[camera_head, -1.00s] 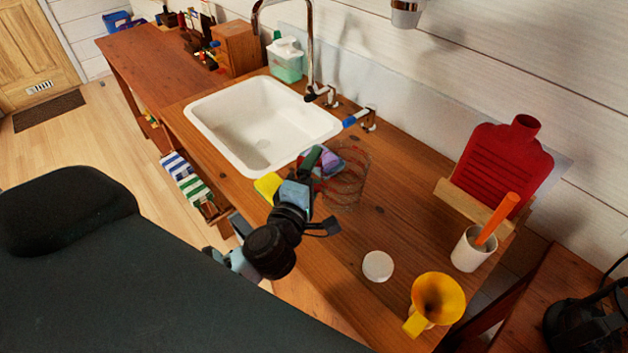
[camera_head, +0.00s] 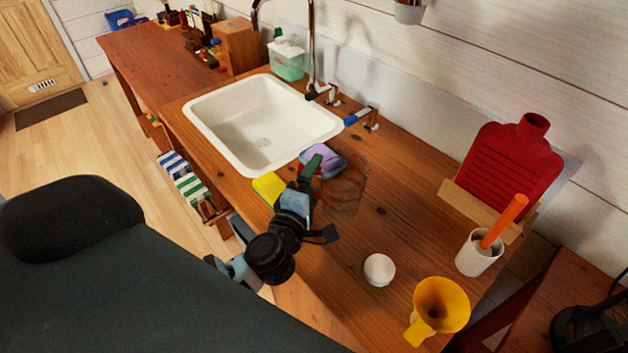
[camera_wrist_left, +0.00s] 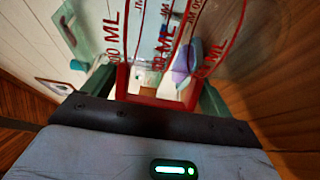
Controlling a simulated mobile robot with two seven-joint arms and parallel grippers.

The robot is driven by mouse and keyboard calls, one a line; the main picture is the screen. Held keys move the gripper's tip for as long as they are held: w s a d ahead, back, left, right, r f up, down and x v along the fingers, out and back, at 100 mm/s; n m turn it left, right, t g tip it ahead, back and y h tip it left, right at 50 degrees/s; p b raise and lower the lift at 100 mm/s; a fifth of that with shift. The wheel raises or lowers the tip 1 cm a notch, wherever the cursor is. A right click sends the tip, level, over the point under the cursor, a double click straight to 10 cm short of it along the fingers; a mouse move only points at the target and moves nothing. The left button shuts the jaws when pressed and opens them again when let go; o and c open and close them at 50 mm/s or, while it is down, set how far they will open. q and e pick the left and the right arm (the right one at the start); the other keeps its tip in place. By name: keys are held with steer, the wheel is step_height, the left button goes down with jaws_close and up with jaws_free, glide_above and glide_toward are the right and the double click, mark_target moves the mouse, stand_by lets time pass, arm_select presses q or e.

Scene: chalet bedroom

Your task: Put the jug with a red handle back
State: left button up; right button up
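The clear jug (camera_head: 347,190) with red markings stands on the wooden counter right of the sink. It is see-through and hard to make out in the head view. In the left wrist view its wall with red ML marks (camera_wrist_left: 165,50) fills the upper middle, with the red handle (camera_wrist_left: 150,99) just ahead of the palm. My left gripper (camera_head: 308,172) is at the jug's left side. In the left wrist view its green fingers stand apart on either side of the handle; firm contact cannot be made out. My right gripper is not in view.
A yellow sponge (camera_head: 268,187) and a purple sponge (camera_head: 325,162) lie by the sink (camera_head: 225,135). A white cup (camera_head: 379,270), yellow funnel (camera_head: 441,305), white holder (camera_head: 476,257) and red hot-water bottle (camera_head: 512,165) stand to the right. Bare counter lies between the jug and these.

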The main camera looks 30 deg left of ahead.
arm_select(q)
steer(key=shift+o, duration=1.3)
steer(key=shift+r, duration=0.25)
steer(key=s, duration=0.3)
steer(key=s+d, duration=0.1)
steer(key=s, duration=0.3)
steer(key=s+b, duration=0.1)
steer(key=s, duration=0.3)
steer(key=shift+d+f, duration=0.2)
steer(key=shift+s+r, duration=0.15)
steer(key=shift+s, duration=0.35)
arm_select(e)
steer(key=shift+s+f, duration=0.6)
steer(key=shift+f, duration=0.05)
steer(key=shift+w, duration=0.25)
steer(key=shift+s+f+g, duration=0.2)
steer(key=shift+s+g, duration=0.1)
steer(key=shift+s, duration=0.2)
